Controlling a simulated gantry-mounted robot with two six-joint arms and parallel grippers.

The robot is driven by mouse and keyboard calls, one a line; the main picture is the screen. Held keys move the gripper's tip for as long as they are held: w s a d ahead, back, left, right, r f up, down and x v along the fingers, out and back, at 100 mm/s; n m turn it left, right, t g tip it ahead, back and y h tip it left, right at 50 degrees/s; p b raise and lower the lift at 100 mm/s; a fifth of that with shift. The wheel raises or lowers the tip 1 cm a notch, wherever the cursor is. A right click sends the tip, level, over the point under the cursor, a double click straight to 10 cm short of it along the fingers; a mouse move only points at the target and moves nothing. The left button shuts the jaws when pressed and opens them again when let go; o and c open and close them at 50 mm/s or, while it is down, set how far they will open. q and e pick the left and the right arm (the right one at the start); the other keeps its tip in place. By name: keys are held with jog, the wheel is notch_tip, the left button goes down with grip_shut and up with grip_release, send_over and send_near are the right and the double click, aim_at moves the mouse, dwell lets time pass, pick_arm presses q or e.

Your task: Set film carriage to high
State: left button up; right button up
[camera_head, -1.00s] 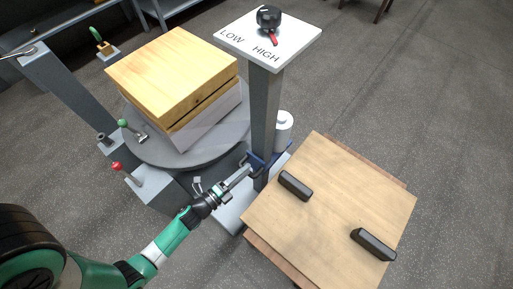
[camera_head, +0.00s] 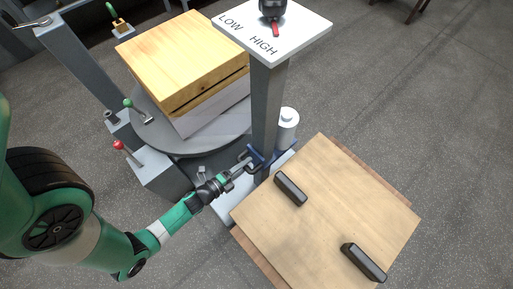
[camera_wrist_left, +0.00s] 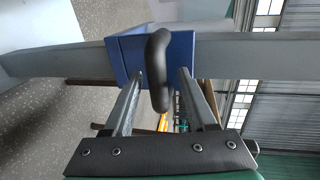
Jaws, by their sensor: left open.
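The film carriage is a blue sleeve (camera_head: 256,156) low on a grey upright mast (camera_head: 266,105). In the left wrist view, the blue sleeve (camera_wrist_left: 183,45) fits around the mast (camera_wrist_left: 260,55) and carries a dark curved handle (camera_wrist_left: 159,75). My left gripper (camera_head: 245,163) is at the carriage. In the left wrist view, its fingers (camera_wrist_left: 161,78) are open, one on each side of the handle, with gaps visible. A white plate (camera_head: 300,38) on the mast top reads LOW and HIGH and bears a black knob with a red pointer (camera_head: 275,30) close to HIGH. My right gripper is not in view.
A turntable (camera_head: 150,135) with a wooden block (camera_head: 183,55) stands left of the mast. Red-knobbed (camera_head: 118,145) and green-knobbed (camera_head: 128,103) levers are near my left arm. A wooden board (camera_head: 320,215) with two black handles is at the right, close to the mast. A white cylinder (camera_head: 288,125) stands behind the mast.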

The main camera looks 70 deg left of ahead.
pick_arm(q)
jog(key=shift+w+a+f, duration=0.1)
jog(key=shift+w+f, duration=0.05)
jog(key=shift+w, duration=0.2)
jog(key=shift+s, duration=0.3)
jog(key=shift+c, duration=0.4)
grip_shut()
dwell(0.5)
